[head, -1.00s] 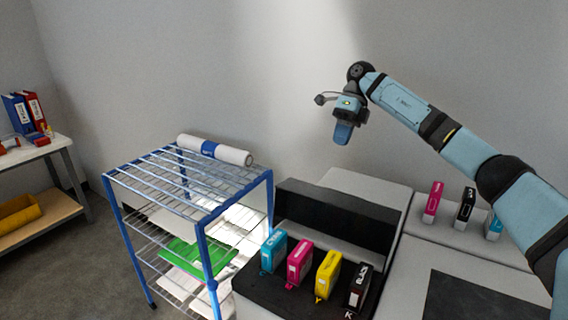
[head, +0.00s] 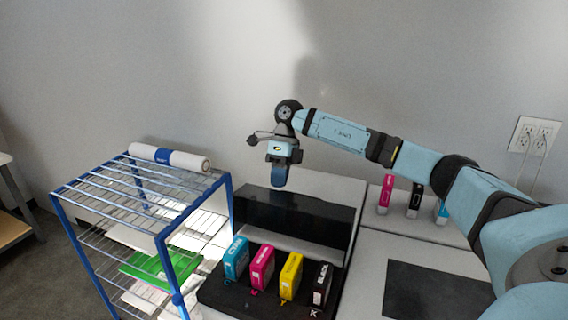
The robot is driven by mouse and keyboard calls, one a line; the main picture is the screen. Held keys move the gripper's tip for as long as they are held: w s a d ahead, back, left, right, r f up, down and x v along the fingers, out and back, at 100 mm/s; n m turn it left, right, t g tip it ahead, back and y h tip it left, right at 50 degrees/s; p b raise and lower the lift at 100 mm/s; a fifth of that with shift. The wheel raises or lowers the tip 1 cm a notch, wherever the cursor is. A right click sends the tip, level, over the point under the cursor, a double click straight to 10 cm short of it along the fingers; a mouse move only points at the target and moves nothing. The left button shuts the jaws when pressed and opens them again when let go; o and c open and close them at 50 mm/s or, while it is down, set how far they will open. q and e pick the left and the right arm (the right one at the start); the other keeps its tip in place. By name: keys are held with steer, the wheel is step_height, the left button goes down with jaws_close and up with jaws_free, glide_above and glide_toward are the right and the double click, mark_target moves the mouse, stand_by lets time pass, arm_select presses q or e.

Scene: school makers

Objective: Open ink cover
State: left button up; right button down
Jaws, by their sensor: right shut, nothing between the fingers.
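The printer (head: 330,182) is a light grey machine with a dark ink cover (head: 300,215), a long black panel standing behind a row of ink cartridges. The cyan (head: 236,258), magenta (head: 261,267), yellow (head: 290,276) and black (head: 321,285) cartridges stand uncovered in the black bay in front of it. My right gripper (head: 279,182) is shut and empty, pointing down. In the picture it overlaps the back edge of the printer near the cover's top edge; I cannot tell whether it touches. My left gripper is out of view.
A blue wire rack (head: 150,192) with a paper roll (head: 170,157) on top stands left of the printer. Spare cartridges (head: 386,193) stand on the right ledge, partly close to my right arm. A wall outlet (head: 536,135) is at the far right.

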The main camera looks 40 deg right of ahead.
mark_target(267, 196)
steer(key=shift+s+a+r, duration=0.1)
steer(key=shift+s+a, duration=0.15)
steer(key=shift+a, duration=0.3)
steer(key=shift+t+h, duration=0.3)
steer(key=shift+h, duration=0.3)
steer(key=a+r, duration=0.1)
steer(key=s+a+r, duration=0.1)
steer(key=a, duration=0.1)
steer(key=s+a+r, duration=0.1)
steer(key=shift+s+a, duration=0.25)
steer(key=shift+a, duration=0.15)
steer(key=shift+d, duration=0.1)
